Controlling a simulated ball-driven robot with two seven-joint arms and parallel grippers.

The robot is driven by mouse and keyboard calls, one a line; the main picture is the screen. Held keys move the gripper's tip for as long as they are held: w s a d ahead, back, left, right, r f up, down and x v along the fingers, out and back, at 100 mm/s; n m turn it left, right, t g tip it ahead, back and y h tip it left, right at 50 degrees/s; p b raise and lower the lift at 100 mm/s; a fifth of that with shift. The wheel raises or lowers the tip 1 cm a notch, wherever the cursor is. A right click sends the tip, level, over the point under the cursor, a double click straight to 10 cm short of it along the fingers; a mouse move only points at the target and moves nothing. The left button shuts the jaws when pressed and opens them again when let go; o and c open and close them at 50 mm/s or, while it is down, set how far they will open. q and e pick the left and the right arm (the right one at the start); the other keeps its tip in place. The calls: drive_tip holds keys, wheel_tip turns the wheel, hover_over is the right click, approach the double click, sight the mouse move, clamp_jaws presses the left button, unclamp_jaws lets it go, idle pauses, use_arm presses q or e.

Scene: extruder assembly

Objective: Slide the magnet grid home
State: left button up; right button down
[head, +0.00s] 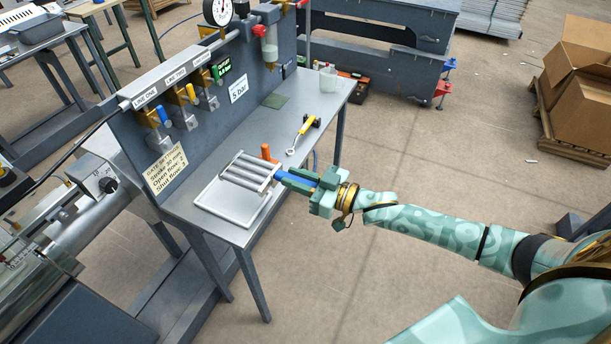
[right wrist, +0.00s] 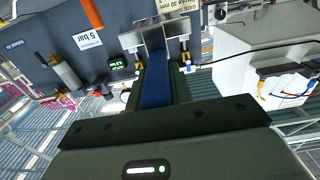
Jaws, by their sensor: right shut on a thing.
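The magnet grid (head: 247,171) is a set of parallel grey bars with a blue handle (head: 298,178). My right gripper (head: 296,181) is shut on this handle from the right. The grid is over the far part of a pale flat tray (head: 209,204) on the grey bench; I cannot tell if it touches the tray. In the right wrist view the blue handle (right wrist: 155,82) runs between the fingers to the grey end of the grid (right wrist: 152,40). The fingers hide part of the handle. My left gripper is not in view.
An orange upright piece (head: 266,152) stands just behind the grid. The panel (head: 190,120) with valves and labels rises along the left.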

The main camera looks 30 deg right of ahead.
sight(271, 176)
drive_tip(key=shift+w+a+f+b, duration=0.15)
drive_tip(key=shift+w+a+f, duration=0.1)
drive_tip(key=shift+a, duration=0.4)
drive_tip(key=shift+w+a+f+b, duration=0.1)
drive_tip(key=shift+w+a+f, duration=0.2)
drive_tip(key=shift+a, duration=0.35)
drive_tip(key=shift+w+a+f+b, duration=0.15)
drive_tip(key=shift+w+a+f, duration=0.1)
drive_tip(key=shift+a, duration=0.4)
